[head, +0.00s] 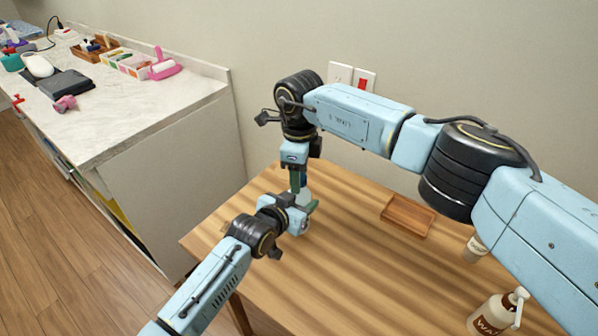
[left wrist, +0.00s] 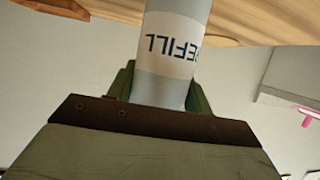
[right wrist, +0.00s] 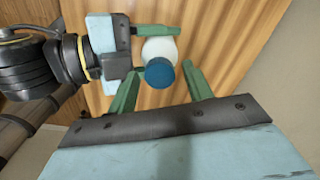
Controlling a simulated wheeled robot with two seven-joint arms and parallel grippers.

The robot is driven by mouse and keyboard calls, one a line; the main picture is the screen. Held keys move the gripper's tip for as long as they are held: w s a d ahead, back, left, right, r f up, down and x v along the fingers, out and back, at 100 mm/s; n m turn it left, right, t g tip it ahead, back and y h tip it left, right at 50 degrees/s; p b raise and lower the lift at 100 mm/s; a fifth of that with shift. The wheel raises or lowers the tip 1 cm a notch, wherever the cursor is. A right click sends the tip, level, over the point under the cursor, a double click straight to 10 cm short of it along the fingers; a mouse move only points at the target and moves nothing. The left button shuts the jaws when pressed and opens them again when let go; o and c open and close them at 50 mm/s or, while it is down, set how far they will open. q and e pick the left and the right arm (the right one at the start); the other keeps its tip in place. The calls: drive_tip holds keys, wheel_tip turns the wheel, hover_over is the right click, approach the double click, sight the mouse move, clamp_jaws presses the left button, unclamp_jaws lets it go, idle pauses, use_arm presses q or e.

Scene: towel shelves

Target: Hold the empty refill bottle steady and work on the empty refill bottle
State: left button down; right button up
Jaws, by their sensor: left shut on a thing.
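The refill bottle (head: 303,197) stands upright on the wooden table, white with a blue cap (right wrist: 160,73). In the left wrist view its body (left wrist: 176,45) carries a REFILL label that appears upside down. My left gripper (head: 306,208) reaches in low from the side and is shut on the bottle's body. My right gripper (head: 297,184) points down from above. In the right wrist view its two green fingers (right wrist: 161,76) are apart, one on each side of the blue cap, with gaps showing. The bottle's lower part is mostly hidden by my left gripper in the head view.
A shallow wooden tray (head: 408,217) lies to the right on the table. A cluttered counter (head: 130,105) stands at left. The wall is close behind.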

drive_tip(key=shift+o, duration=0.3)
wheel_tip(320, 180, up, 12)
idle(0.4)
use_arm(q)
drive_tip(key=c, duration=0.5)
unclamp_jaws()
drive_tip(key=shift+a, duration=0.1)
drive_tip(key=p+v, duration=0.3)
drive_tip(key=v, duration=1)
drive_tip(key=shift+s+r, duration=0.1)
drive_tip(key=shift+s, duration=0.05)
use_arm(e)
wheel_tip(320, 180, up, 3)
drive_tip(key=shift+f, duration=0.1)
